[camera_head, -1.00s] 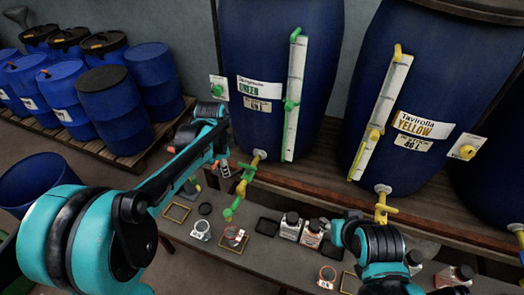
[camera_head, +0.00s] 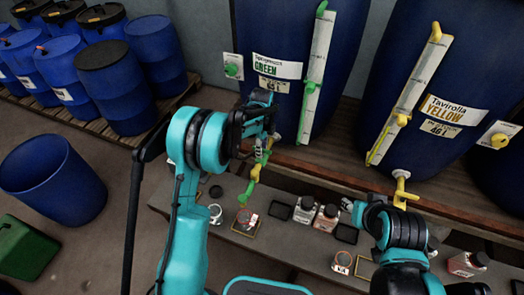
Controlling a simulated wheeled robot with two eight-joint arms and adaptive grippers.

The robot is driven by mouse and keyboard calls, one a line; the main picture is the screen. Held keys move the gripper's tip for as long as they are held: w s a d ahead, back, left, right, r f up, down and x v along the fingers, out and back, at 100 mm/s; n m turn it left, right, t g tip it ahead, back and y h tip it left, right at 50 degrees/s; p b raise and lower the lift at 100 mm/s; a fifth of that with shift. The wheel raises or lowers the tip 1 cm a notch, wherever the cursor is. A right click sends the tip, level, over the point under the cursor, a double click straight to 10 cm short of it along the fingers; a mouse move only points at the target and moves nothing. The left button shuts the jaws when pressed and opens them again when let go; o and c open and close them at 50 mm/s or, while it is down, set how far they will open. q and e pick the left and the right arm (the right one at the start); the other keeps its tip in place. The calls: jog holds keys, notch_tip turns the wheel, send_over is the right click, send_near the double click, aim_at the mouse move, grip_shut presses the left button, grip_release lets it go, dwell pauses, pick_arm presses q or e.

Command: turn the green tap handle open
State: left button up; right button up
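The green vat (camera_head: 290,30) is a tall blue barrel with a "GREEN" label. Its green tap (camera_head: 257,170) hangs at the vat's lower front, above the bench, with the spout pointing down. My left gripper (camera_head: 268,141) is at the top of this tap, close to its handle. My wrist and fingers cover much of the handle, so I cannot tell whether they touch it or how far they are spread. My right gripper (camera_head: 348,206) is low over the bench at the right, away from the green tap; its fingers are too small to read.
The yellow vat (camera_head: 400,60) and its yellow tap (camera_head: 403,190) stand to the right. Jars (camera_head: 304,209), frames and dark trays (camera_head: 280,211) lie on the bench (camera_head: 228,226) below. Blue drums (camera_head: 110,85) stand on a pallet at the left. An open blue barrel (camera_head: 52,180) and green container (camera_head: 25,248) are on the floor.

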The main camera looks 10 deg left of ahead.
pick_arm(q)
jog(key=shift+f, duration=0.35)
grip_shut()
